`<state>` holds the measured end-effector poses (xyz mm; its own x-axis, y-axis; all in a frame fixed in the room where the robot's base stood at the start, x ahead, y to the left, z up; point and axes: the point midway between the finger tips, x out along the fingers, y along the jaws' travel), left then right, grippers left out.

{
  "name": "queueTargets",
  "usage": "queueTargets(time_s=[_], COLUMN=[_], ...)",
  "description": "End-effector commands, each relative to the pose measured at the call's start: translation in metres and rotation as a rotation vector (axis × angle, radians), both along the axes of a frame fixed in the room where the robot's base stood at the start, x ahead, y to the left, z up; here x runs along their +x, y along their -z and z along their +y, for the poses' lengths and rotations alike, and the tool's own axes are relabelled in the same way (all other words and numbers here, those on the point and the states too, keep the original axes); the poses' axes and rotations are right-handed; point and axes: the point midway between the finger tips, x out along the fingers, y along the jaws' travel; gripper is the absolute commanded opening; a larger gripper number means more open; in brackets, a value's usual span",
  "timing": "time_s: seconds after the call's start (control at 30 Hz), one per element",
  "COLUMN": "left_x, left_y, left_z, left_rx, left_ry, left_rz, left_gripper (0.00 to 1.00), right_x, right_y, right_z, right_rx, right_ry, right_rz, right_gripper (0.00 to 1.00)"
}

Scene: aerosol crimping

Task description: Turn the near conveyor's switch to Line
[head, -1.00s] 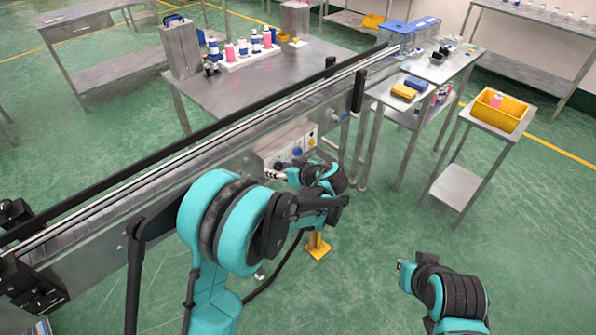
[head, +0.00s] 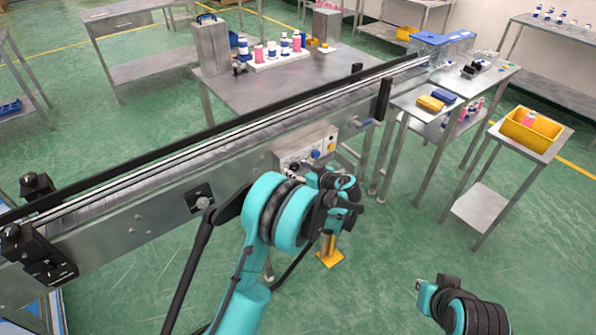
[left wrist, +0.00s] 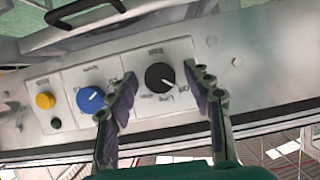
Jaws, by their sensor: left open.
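The near conveyor's control box (head: 300,146) is on the conveyor's near side. In the left wrist view its panel holds a black rotary switch (left wrist: 159,77) with a white pointer mark aimed to the lower right, near small labels including Line. My left gripper (left wrist: 165,92) is open, with one finger on each side of the black switch; I cannot tell whether they touch it. In the head view my left gripper (head: 303,167) is at the box front, partly hidden by my arm. My right gripper (head: 424,297) is low at the right, away from the conveyor, its fingers unclear.
Beside the black switch are a blue knob (left wrist: 90,99) and a yellow button (left wrist: 45,100). The conveyor (head: 130,215) runs diagonally across. Behind it a table (head: 275,88) holds bottles. A small stand (head: 480,205) carries a yellow bin (head: 531,130).

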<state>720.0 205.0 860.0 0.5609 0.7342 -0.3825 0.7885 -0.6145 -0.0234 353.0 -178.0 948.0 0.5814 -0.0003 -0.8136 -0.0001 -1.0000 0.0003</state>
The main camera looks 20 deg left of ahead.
Motion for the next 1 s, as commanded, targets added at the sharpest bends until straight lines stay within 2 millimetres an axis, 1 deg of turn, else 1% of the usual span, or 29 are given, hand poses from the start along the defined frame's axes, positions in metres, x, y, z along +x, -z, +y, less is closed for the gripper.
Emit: queueTargets(time_s=[0.17, 0.2, 0.27, 0.3, 0.37, 0.4, 0.77, 1.0], left_x=[0.0001, 0.0001, 0.0001, 0.0001, 0.0001, 0.0001, 0.0004, 0.0017], left_y=[-0.0004, -0.0004, -0.0004, -0.0005, -0.0004, -0.0004, -0.0001, 0.0008], left_z=[0.0000, 0.0000, -0.0001, -0.0001, -0.0001, -0.0001, -0.0003, -0.0014], left_rx=[0.000, 0.001, 0.001, 0.001, 0.001, 0.001, 0.025, 0.110], left_ry=[0.000, 0.000, 0.000, 0.000, 0.000, 0.000, 0.000, 0.000], left_rz=[0.000, 0.001, 0.001, 0.001, 0.001, 0.001, 0.033, 0.143], left_gripper=[0.51, 0.48, 0.32, 0.22, 0.06, 0.01, 0.01, 0.01], right_x=[0.0001, 0.0001, 0.0001, 0.0001, 0.0001, 0.0001, 0.0000, 0.0000], right_y=[-0.0004, -0.0004, -0.0004, -0.0004, -0.0004, -0.0004, 0.0004, 0.0026], right_z=[0.0000, 0.0000, 0.0000, 0.0000, 0.0000, 0.0000, 0.0000, 0.0000], right_rx=[0.000, 0.000, 0.000, 0.000, 0.000, 0.000, 0.000, 0.000], right_ry=[0.000, 0.000, 0.000, 0.000, 0.000, 0.000, 0.000, 0.000], right_rz=[0.000, 0.000, 0.000, 0.000, 0.000, 0.000, 0.000, 0.000], right_gripper=[0.00, 0.00, 0.00, 0.00, 0.00, 0.00, 0.00, 0.00])
